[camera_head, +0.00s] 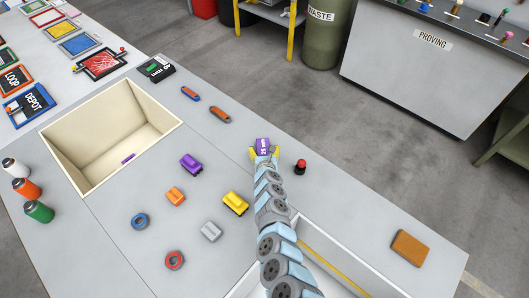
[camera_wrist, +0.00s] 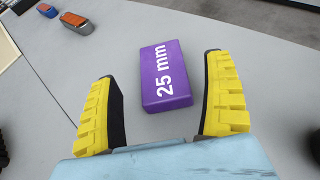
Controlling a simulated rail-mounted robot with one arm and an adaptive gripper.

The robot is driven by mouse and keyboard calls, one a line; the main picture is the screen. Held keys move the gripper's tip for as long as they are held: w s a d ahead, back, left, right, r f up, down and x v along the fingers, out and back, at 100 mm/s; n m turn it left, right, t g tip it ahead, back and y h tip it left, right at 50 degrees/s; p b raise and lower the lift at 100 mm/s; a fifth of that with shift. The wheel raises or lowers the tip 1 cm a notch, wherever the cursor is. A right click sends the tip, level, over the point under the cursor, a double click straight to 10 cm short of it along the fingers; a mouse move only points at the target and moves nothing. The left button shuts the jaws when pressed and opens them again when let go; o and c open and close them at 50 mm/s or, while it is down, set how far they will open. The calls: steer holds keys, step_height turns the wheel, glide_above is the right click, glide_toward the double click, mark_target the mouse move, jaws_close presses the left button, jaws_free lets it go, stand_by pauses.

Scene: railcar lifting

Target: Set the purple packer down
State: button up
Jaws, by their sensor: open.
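The purple packer (camera_wrist: 166,76), a block with "25 mm" in white on its top, lies flat on the grey table. In the head view it (camera_head: 263,145) shows at the end of my arm, near the table's far right edge. My gripper (camera_wrist: 163,95) is open, its two yellow ribbed fingers standing to the left and right of the packer's near end. A gap of grey table shows between the packer and each finger.
A red-topped black button (camera_head: 301,166) stands just right of my gripper. An orange-brown block (camera_head: 409,247) lies farther right.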

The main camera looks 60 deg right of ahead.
steer(key=shift+s+a+r+p, duration=0.45)
steer(key=shift+a+r+p, duration=0.3)
steer(key=shift+p, duration=0.3)
steer(key=shift+p+v, duration=1)
steer(key=shift+a+f, duration=0.1)
steer(key=shift+f, duration=0.1)
